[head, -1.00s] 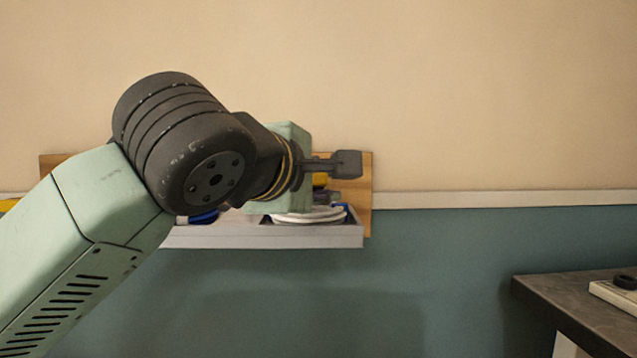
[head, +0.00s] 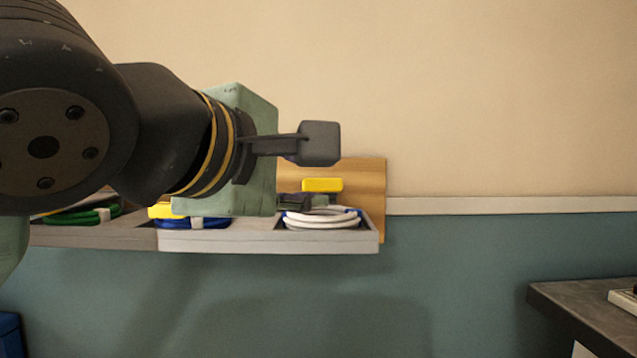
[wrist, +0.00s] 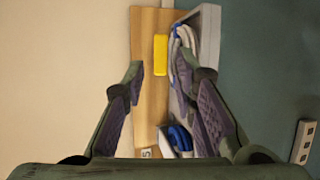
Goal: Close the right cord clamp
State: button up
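The right cord clamp shows as a yellow bar (head: 322,185) on a wooden backboard (head: 365,190), above a coil of white cord (head: 322,217). My gripper (head: 313,172) is open and empty, with one finger above the bar's level and one below. In the wrist view the bar is seen between the fingers of my gripper (wrist: 170,72). I cannot tell how near they are or the clamp's exact lid angle.
A grey tray (head: 270,243) runs below the backboard. It also holds blue cord (head: 205,223) and green cord (head: 85,216); another yellow piece (head: 160,210) is partly hidden by my arm. A dark table (head: 590,303) stands at lower right. The wall above is clear.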

jog(key=shift+v, duration=1)
jog(key=shift+c, duration=0.3)
